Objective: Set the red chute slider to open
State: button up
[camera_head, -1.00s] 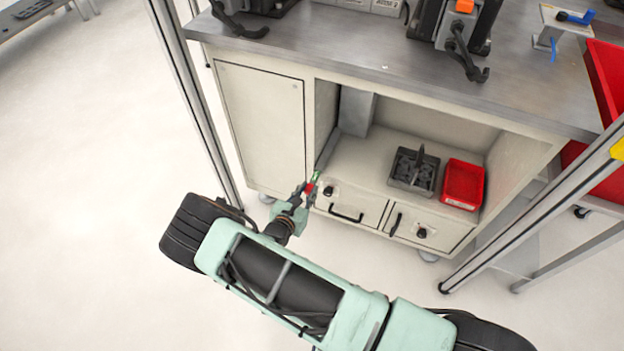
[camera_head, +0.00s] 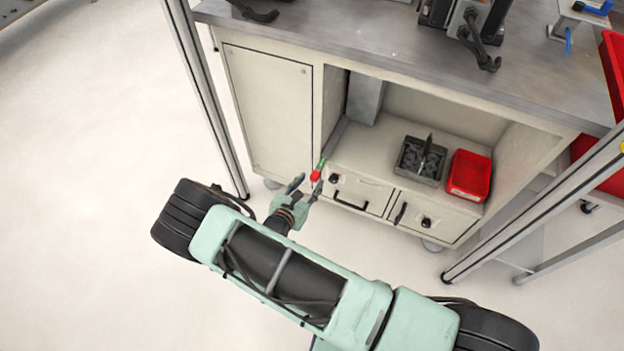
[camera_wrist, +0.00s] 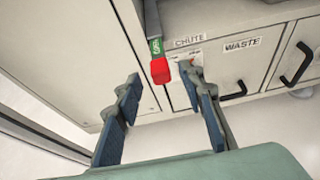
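The chute slider has a red block-shaped end (camera_wrist: 160,71) and a green strip (camera_wrist: 156,46) behind it, at the front end of a grey chute in the wrist view. The red end also shows in the head view (camera_head: 315,176), at the cabinet's lower front left of the drawers. A label reading CHUTE (camera_wrist: 188,41) is to its right. My gripper (camera_wrist: 160,79) is open, with one blue-padded finger on each side below the red end. It appears empty, and I see no contact. In the head view my gripper (camera_head: 307,184) is just in front of the slider.
A drawer (camera_head: 357,190) and a WASTE label (camera_wrist: 241,44) are right of the slider. A red bin (camera_head: 469,175) and a dark tray (camera_head: 421,160) stand on the shelf above. Metal posts (camera_head: 205,95) flank the cabinet. The floor at left is clear.

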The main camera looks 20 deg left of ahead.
jog(key=v, duration=0.9)
jog(key=shift+s, duration=0.15)
jog(key=shift+r, duration=0.1)
